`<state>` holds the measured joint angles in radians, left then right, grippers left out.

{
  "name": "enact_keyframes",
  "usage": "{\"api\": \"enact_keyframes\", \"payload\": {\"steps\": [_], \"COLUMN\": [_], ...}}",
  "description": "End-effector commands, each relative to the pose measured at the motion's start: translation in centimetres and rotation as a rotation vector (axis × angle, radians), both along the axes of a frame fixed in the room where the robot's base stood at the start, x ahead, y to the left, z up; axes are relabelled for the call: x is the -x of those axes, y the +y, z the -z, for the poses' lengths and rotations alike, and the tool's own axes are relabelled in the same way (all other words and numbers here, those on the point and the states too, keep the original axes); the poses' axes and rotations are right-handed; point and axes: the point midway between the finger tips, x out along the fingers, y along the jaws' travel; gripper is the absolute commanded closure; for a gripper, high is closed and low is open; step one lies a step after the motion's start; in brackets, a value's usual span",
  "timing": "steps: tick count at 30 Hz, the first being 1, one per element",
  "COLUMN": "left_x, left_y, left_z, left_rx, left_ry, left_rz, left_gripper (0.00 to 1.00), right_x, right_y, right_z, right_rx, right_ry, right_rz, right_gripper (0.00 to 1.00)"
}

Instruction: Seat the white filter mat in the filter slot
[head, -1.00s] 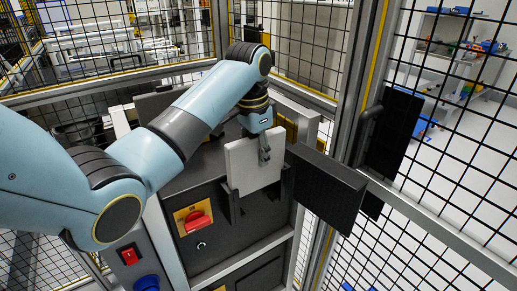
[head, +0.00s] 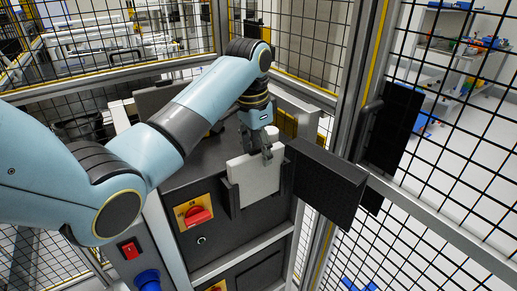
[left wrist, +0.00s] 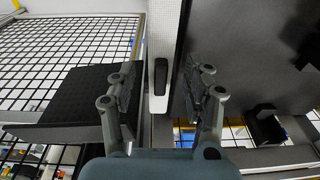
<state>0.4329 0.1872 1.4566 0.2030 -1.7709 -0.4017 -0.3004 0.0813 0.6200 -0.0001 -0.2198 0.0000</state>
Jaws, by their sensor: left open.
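The white filter mat (head: 254,181) stands upright in the dark filter slot (head: 232,200) on the front of the machine. Its lower part is between the slot's side rails, and its upper part shows above them. My left gripper (head: 267,152) is open at the mat's top edge. In the left wrist view the open fingers (left wrist: 161,76) are on either side of the mat's white edge (left wrist: 160,25), which carries a small dark tab. The mat's bottom edge is hidden in the slot. My right gripper is not in view.
A dark open door panel (head: 326,184) juts out just right of the slot. A red rotary switch (head: 198,216) on a yellow plate is at lower left. Mesh fencing (head: 450,190) surrounds the cell. A grey post (head: 352,100) stands behind the door.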

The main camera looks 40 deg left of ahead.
Motion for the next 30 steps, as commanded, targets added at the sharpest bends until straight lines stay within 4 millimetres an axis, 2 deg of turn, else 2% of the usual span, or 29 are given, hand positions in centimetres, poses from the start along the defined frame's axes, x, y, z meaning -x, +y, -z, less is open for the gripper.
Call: {"api": "enact_keyframes", "payload": {"steps": [4, 7, 18, 22, 30], "left_x": [0.0, 0.0, 0.7, 0.9, 0.9], "left_y": [0.0, 0.1, 0.2, 0.2, 0.2], "left_z": [-0.1, -1.0, -6.7, -7.4, -7.4], "left_rx": [0.0, 0.0, 0.0, 0.0, 0.0], "left_ry": [0.0, -0.002, -0.002, 0.0, 0.0], "left_rz": [0.0, 0.0, 0.0, 0.0, 0.0], "left_gripper": [0.5, 0.5, 0.5, 0.5, 0.5], "right_x": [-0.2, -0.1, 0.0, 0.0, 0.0], "right_y": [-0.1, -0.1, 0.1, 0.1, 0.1], "right_z": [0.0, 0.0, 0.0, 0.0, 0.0], "right_rx": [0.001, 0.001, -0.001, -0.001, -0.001], "right_ry": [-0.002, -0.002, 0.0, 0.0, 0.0], "right_rz": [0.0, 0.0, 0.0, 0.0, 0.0], "right_gripper": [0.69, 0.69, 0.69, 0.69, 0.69]}}
